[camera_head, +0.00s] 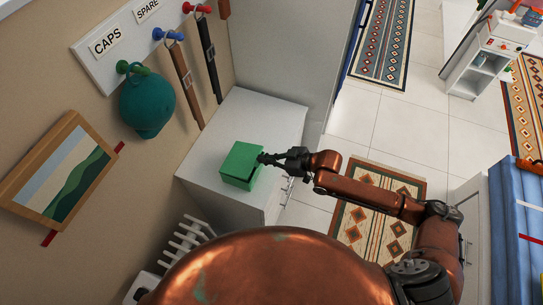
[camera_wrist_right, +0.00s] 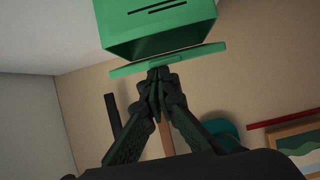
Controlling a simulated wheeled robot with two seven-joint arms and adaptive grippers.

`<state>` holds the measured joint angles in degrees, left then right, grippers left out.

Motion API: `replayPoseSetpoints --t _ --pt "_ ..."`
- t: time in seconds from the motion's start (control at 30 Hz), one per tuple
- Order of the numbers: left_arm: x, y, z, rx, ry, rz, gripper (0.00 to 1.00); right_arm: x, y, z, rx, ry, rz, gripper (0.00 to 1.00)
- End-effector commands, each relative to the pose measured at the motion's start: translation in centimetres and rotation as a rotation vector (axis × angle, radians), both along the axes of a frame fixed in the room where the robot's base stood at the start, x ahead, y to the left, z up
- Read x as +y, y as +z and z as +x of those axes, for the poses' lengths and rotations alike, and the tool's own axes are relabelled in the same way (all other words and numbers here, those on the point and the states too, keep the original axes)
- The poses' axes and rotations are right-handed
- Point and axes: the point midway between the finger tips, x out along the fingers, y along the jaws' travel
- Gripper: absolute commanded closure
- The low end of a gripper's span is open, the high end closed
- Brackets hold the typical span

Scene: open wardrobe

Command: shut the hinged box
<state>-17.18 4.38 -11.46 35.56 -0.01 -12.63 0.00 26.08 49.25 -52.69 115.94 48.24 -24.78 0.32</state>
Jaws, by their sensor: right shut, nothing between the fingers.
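The green hinged box (camera_head: 240,162) stands on top of the white cabinet, beside the wall. Its lid lies low over the body, and a dark gap shows along the near edge. In the right wrist view, which looks upside down, the box body (camera_wrist_right: 160,30) and the thin lid (camera_wrist_right: 168,62) are slightly apart at this side. My right gripper (camera_head: 264,158) is at the right side of the box. Its fingers (camera_wrist_right: 157,76) are shut and empty, with the tips at the lid; I cannot tell whether they touch it. My left gripper is not in view.
The white cabinet top (camera_head: 268,113) is clear around the box. Above it, belts (camera_head: 186,82) and a teal cap (camera_head: 147,104) hang from a peg board (camera_head: 125,30). A framed picture (camera_head: 58,172) is on the wall. Patterned rugs lie on the tiled floor at right.

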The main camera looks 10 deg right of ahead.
Motion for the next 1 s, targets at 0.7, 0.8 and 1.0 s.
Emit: replayPoseSetpoints --t 0.7,0.8,1.0 --pt "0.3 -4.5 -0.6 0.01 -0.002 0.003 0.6 -0.6 -4.2 -0.6 -0.06 0.009 0.108 1.0" --pt "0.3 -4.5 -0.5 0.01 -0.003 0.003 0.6 -0.6 -4.3 -0.6 -0.058 0.009 0.106 1.0" --pt "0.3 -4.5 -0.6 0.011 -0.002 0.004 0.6 -0.7 -4.4 -0.6 -0.056 0.009 0.104 1.0"
